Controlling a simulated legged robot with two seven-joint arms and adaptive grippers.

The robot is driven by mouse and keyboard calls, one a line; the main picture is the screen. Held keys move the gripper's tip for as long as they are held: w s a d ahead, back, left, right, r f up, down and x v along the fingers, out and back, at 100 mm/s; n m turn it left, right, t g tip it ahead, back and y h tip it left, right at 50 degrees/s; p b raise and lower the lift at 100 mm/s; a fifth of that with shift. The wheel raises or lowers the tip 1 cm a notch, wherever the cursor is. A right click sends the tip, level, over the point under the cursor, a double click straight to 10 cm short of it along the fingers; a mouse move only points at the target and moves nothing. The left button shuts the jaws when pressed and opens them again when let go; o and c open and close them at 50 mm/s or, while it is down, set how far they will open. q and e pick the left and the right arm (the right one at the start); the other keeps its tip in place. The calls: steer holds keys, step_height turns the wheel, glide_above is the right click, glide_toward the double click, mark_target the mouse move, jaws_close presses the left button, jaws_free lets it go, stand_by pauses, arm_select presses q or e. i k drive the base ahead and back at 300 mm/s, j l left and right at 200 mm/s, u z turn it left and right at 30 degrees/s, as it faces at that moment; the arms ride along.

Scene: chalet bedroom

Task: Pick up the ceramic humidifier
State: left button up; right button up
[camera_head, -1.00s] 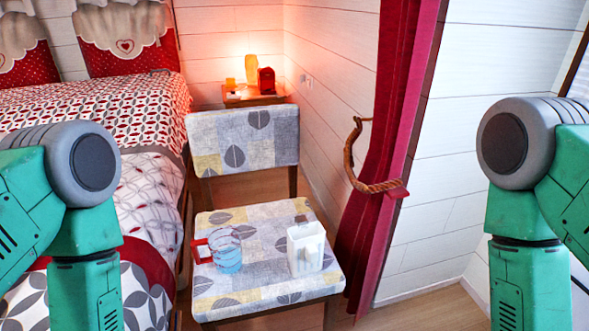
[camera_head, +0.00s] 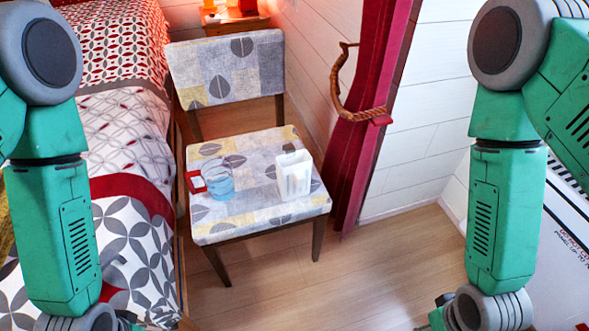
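A white, upright, box-like vessel (camera_head: 294,175) stands on the right part of the chair seat. It looks like the ceramic humidifier, though I cannot be sure. A clear bluish mug (camera_head: 218,180) with a red handle stands to its left on the same seat, a little apart from it. My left arm hangs down the left side of the picture and my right arm down the right side. Both grippers are out of the picture below, and neither arm touches the vessel.
The patterned chair (camera_head: 256,219) faces me. The bed (camera_head: 125,130) is close on its left. A red curtain (camera_head: 350,150) with a rope tie hangs behind right. A small nightstand (camera_head: 237,25) is at the back. The wooden floor (camera_head: 345,275) in front and right is clear.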

mark_target(293, 168)
steer(key=l+u, duration=1)
